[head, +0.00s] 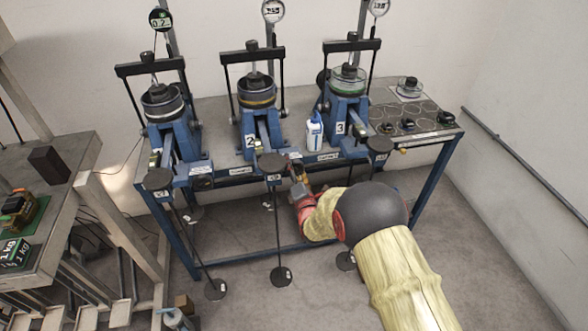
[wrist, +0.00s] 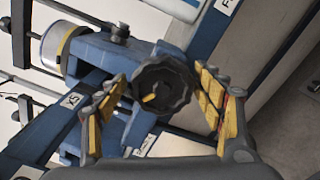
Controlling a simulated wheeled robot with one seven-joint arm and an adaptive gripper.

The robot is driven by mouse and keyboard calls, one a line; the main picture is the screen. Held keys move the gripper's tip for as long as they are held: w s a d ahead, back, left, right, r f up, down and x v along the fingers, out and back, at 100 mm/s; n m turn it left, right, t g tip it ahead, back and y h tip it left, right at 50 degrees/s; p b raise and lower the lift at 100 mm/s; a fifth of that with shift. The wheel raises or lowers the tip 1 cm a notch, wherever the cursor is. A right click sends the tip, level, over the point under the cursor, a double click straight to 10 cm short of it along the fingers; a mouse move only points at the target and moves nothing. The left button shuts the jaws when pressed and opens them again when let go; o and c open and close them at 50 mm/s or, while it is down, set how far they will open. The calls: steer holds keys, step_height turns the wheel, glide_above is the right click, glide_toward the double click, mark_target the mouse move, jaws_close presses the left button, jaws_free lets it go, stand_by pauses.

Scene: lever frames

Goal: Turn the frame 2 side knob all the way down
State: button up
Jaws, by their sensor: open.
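Frame 2 (head: 249,125) is the middle of three blue lever frames on the bench, with its number plate on the front. My gripper (head: 297,172) is low at the front right of frame 2, beside its lever end. In the wrist view, a black lobed knob (wrist: 172,78) with a yellow pointer sits on a blue body. My gripper (wrist: 160,82) is open, one yellow-padded finger on each side of the knob. A gap shows at the right finger; contact at the left finger is unclear. The knob is hidden in the head view.
Frame 1 (head: 171,130) stands left and frame 3 (head: 346,110) right. A white and blue bottle (head: 314,131) stands between frames 2 and 3. A hanger rod with a disc (head: 281,276) hangs near my arm. Open floor lies at right.

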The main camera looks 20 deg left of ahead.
steer(key=shift+s+f, duration=0.1)
steer(key=shift+f, duration=0.05)
steer(key=shift+s+d, duration=0.2)
steer(key=shift+s, duration=0.05)
steer(key=shift+v, duration=2.7)
